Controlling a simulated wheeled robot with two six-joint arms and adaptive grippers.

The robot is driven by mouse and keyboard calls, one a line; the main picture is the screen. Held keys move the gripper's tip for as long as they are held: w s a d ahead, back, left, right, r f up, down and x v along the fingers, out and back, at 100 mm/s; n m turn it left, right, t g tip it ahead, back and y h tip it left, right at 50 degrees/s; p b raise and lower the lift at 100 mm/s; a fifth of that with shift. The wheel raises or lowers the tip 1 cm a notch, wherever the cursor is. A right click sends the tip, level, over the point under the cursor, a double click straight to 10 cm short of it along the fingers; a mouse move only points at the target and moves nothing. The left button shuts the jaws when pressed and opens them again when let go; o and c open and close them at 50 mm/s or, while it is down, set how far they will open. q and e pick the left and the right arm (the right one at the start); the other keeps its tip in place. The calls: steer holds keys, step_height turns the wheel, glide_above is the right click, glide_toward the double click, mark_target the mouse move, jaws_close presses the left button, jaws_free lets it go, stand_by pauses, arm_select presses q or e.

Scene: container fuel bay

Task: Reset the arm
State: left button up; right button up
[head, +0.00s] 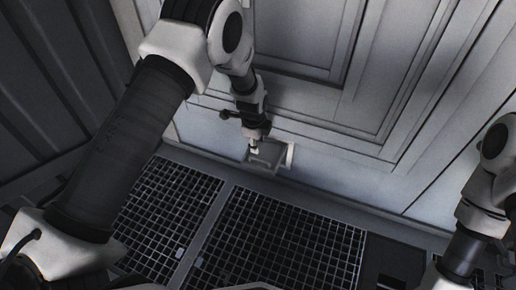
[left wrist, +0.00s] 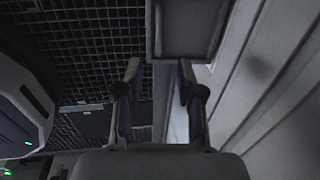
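My left arm comes in from the left in the head view, and my left gripper (head: 255,148) points down beside a small grey box-like holder (head: 268,155) low on the wall panel. In the left wrist view the two fingers of my left gripper (left wrist: 159,78) stand apart with nothing seen between them. The grey holder (left wrist: 190,28) lies just beyond the fingertips, mostly toward the right finger; I cannot tell if they touch. My right arm shows at the right edge of the head view, but its gripper is outside the picture.
A pale panelled wall (head: 300,45) stands ahead, with a dark ribbed wall (head: 40,80) at the left. Dark metal grating (head: 285,240) covers the floor below and looks mostly clear. A pale raised edge (left wrist: 245,75) runs close to the right finger.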

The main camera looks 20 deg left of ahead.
stand_by(0.4)
arm_select(q)
steer(key=s+a+f+n+g, duration=0.1)
steer(key=s+f+g, duration=0.1)
steer(key=s+f, duration=0.5)
steer(key=s+a+f+n+g, duration=0.15)
steer(key=s+f, duration=0.25)
steer(key=s, duration=0.7)
steer(key=s+a+r+n, duration=0.1)
steer(key=s+n, duration=1)
steer(key=s, duration=0.8)
step_height(320, 180, up, 32)
steer(key=w+n+t+p, duration=0.1)
steer(key=n+p, duration=0.4)
steer(key=p, duration=2.5)
steer(key=shift+w+a+p, duration=0.15)
steer(key=shift+w+p, duration=0.2)
steer(key=shift+p, duration=0.05)
